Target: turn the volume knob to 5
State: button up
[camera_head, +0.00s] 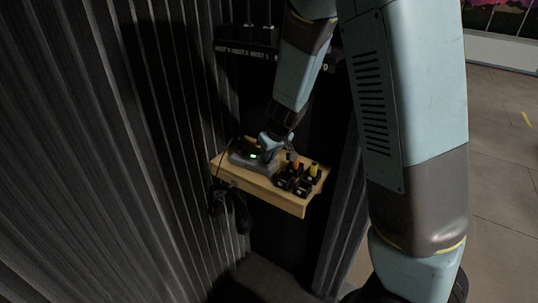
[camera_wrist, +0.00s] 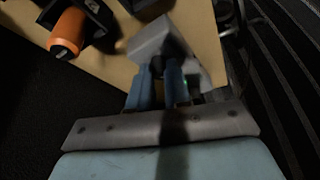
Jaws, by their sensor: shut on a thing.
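A grey box (camera_head: 243,160) with a small lit green display stands on the left part of a small wooden shelf. My gripper (camera_head: 268,142) reaches down from above to this box. In the wrist view my blue gripper fingers (camera_wrist: 156,84) are closed around a small dark knob (camera_wrist: 157,66) at the grey box (camera_wrist: 151,38). The knob is mostly hidden between the fingers, and its setting cannot be read. The digits on the display are too small to read.
The wooden shelf (camera_head: 288,203) also holds black holders with an orange-topped thing (camera_head: 292,157) and a yellow-topped thing (camera_head: 314,168), close right of my gripper. Dark headphones (camera_head: 232,211) hang below the shelf. A dark ribbed wall (camera_head: 140,150) stands close on the left.

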jog(key=shift+m, duration=0.3)
grip_shut()
jog(key=m, duration=0.2)
jog(key=m+h, duration=0.2)
jog(key=m, duration=0.1)
jog(key=shift+a+m+t, duration=0.3)
jog(key=shift+t, duration=0.1)
jog(key=m+h, duration=0.1)
jog(key=m, duration=0.2)
jog(key=shift+m+h, duration=0.3)
jog(key=shift+h, duration=0.1)
jog(key=m+h, duration=0.1)
jog(key=m, duration=0.2)
jog(key=shift+a+m+g, duration=0.1)
jog(key=shift+m+g, duration=0.2)
jog(key=shift+g, duration=0.1)
jog(key=m+g+h, duration=0.1)
jog(key=m, duration=0.2)
jog(key=m+g, duration=0.1)
jog(key=m, duration=0.2)
jog(key=shift+w+a+h, duration=0.1)
jog(key=shift+w+h, duration=0.1)
jog(key=shift+h, duration=0.2)
jog(key=m+g, duration=0.1)
jog(key=m, duration=0.3)
jog(key=shift+w, duration=0.1)
jog(key=shift+m+g, duration=0.8)
jog(key=shift+m, duration=0.8)
